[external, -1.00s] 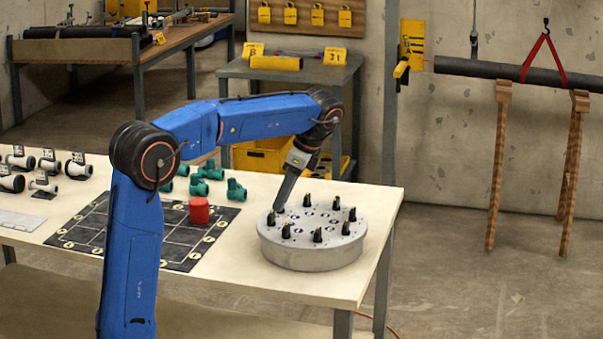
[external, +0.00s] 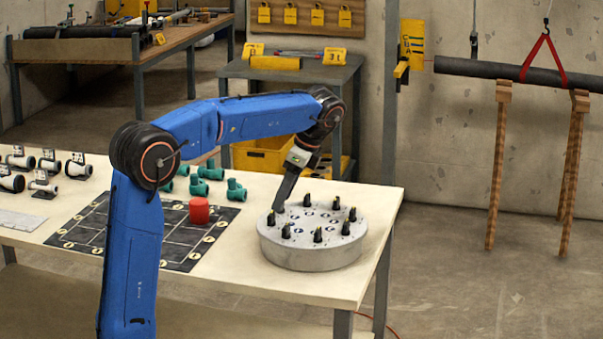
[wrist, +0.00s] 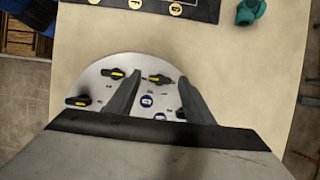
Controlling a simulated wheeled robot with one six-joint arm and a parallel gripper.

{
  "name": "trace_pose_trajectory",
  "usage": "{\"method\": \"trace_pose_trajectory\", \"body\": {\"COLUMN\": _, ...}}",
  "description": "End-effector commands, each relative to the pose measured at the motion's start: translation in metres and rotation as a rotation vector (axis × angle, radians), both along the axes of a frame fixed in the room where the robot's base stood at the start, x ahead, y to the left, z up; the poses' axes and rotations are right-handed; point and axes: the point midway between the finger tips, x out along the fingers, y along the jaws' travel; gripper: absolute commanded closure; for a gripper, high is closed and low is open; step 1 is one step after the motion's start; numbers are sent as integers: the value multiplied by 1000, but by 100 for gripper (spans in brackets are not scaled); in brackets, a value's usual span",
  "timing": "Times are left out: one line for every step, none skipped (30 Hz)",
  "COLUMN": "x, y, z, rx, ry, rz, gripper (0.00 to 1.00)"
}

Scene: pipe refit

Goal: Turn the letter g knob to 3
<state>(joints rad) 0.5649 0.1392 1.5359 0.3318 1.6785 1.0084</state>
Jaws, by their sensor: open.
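A round grey drum (external: 312,254) stands at the right end of the pale table, with a ring of several black knobs with yellow pointer marks on its top. Small round blue letter labels (wrist: 147,100) lie inside the ring; they are too small to read surely, so I cannot tell which knob is g. My gripper (external: 278,208) points down over the left back part of the drum. In the wrist view my gripper (wrist: 162,84) is open, its two fingers apart. One knob (wrist: 160,78) shows between and just beyond the fingertips; no contact is visible. A knob at the right finger is partly hidden.
A red cylinder (external: 199,211) stands on a dark marked mat (external: 120,238) left of the drum. Green pipe fittings (external: 236,190) lie behind it. The table's right edge is close to the drum. White pipe pieces stand at the far left.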

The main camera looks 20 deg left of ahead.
Motion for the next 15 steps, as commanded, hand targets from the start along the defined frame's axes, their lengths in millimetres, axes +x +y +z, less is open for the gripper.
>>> {"method": "trace_pose_trajectory", "body": {"x": 0, "y": -3, "z": 5, "rx": -1, "ry": -2, "rz": -1, "gripper": 52}}
{"method": "trace_pose_trajectory", "body": {"x": 1, "y": -4, "z": 8, "rx": -1, "ry": -2, "rz": -1, "gripper": 52}}
{"method": "trace_pose_trajectory", "body": {"x": 1, "y": -7, "z": 14, "rx": -1, "ry": -3, "rz": -1, "gripper": 52}}
{"method": "trace_pose_trajectory", "body": {"x": 0, "y": -8, "z": 18, "rx": -1, "ry": -1, "rz": -2, "gripper": 52}}
{"method": "trace_pose_trajectory", "body": {"x": 1, "y": -11, "z": 23, "rx": -2, "ry": -3, "rz": -1, "gripper": 52}}
{"method": "trace_pose_trajectory", "body": {"x": 1, "y": -13, "z": 30, "rx": -1, "ry": -2, "rz": -1, "gripper": 52}}
{"method": "trace_pose_trajectory", "body": {"x": 1, "y": -16, "z": 36, "rx": -2, "ry": -3, "rz": -1, "gripper": 52}}
{"method": "trace_pose_trajectory", "body": {"x": 1, "y": -18, "z": 41, "rx": -1, "ry": -2, "rz": -1, "gripper": 52}}
{"method": "trace_pose_trajectory", "body": {"x": 1, "y": -21, "z": 49, "rx": -2, "ry": -3, "rz": -1, "gripper": 52}}
{"method": "trace_pose_trajectory", "body": {"x": 1, "y": -24, "z": 54, "rx": -2, "ry": -3, "rz": -1, "gripper": 52}}
{"method": "trace_pose_trajectory", "body": {"x": 1, "y": -26, "z": 60, "rx": -2, "ry": -3, "rz": -1, "gripper": 52}}
{"method": "trace_pose_trajectory", "body": {"x": 1, "y": -29, "z": 66, "rx": -2, "ry": -3, "rz": -1, "gripper": 52}}
{"method": "trace_pose_trajectory", "body": {"x": 1, "y": -31, "z": 71, "rx": -2, "ry": -3, "rz": -1, "gripper": 52}}
{"method": "trace_pose_trajectory", "body": {"x": 1, "y": -33, "z": 76, "rx": -1, "ry": -2, "rz": -1, "gripper": 52}}
{"method": "trace_pose_trajectory", "body": {"x": 1, "y": -35, "z": 81, "rx": -2, "ry": -2, "rz": -1, "gripper": 52}}
